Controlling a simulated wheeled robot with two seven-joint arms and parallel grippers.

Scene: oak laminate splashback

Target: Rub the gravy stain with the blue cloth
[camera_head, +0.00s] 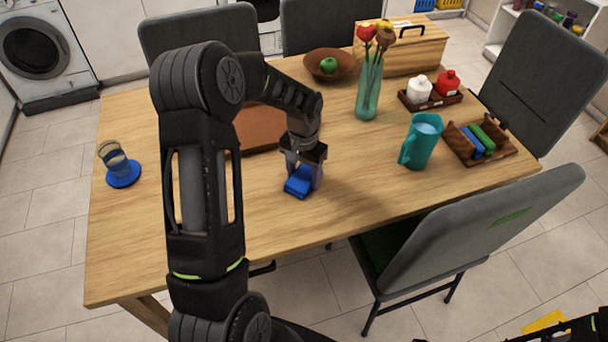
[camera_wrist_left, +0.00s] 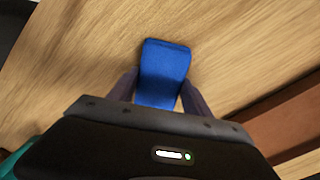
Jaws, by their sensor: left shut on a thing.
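The blue cloth (camera_head: 298,182) is a small folded pad at the near middle of the wooden table (camera_head: 130,235). My left gripper (camera_head: 304,172) points down and is shut on it. In the left wrist view the cloth (camera_wrist_left: 164,70) sticks out between the two fingers, over bare wood grain. It is at or just above the tabletop; I cannot tell if it touches. I see no gravy stain in either view; the cloth, gripper or arm may hide it. My right gripper does not show clearly enough to be made out.
A brown board (camera_head: 262,130) lies behind my left gripper. A glass on a blue coaster (camera_head: 123,174) stands left. A teal jug (camera_head: 420,142), a wooden holder (camera_head: 500,150) and a flower vase (camera_head: 368,90) stand right. A grey chair (camera_head: 470,225) is against the near edge.

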